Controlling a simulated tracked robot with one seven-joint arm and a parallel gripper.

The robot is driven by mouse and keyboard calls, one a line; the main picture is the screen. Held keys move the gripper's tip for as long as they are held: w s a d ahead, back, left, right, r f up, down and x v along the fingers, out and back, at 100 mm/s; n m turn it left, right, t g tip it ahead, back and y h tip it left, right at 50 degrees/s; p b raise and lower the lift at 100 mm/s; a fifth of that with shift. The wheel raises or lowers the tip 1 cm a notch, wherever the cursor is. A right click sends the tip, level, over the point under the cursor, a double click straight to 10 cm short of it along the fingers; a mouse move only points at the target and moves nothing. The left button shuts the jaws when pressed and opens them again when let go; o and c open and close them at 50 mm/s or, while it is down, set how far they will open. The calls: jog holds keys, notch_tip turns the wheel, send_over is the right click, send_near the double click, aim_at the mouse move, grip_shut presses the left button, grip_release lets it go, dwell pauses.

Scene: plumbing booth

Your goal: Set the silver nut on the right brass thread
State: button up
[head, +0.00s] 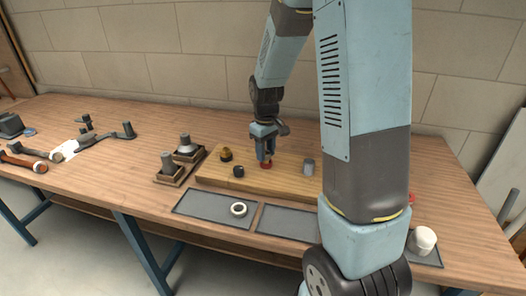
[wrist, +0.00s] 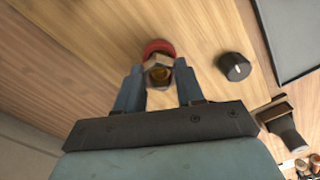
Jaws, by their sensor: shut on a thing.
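My gripper (wrist: 158,82) is shut on the silver hex nut (wrist: 148,79), one finger on each side of it. Brass shows through the nut's hole (wrist: 160,75); I cannot tell whether the nut is around this thread or still above it. A red round part (wrist: 157,47) is right beside the nut. In the head view my gripper (head: 265,153) points down over the wooden board, with the red part (head: 266,165) at its tips; the nut is not clear there. Another brass fitting (head: 226,154) stands on the board to the left.
A black knob (wrist: 234,67) stands on the board (head: 285,186), left of my gripper in the head view (head: 239,171). A grey cylinder (head: 308,167) stands to the right. Grey trays (head: 197,207) lie in front, one with a white ring (head: 239,209). Boxed fittings (head: 170,172) stand left.

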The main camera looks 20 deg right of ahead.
jog(key=shift+w, duration=0.1)
jog(key=m, duration=0.5)
jog(key=shift+f+m, duration=0.1)
jog(key=shift+m, duration=0.2)
jog(key=o, duration=1.2)
jog(key=shift+o, duration=0.2)
jog(key=o, duration=0.6)
jog(key=shift+r, duration=2.45)
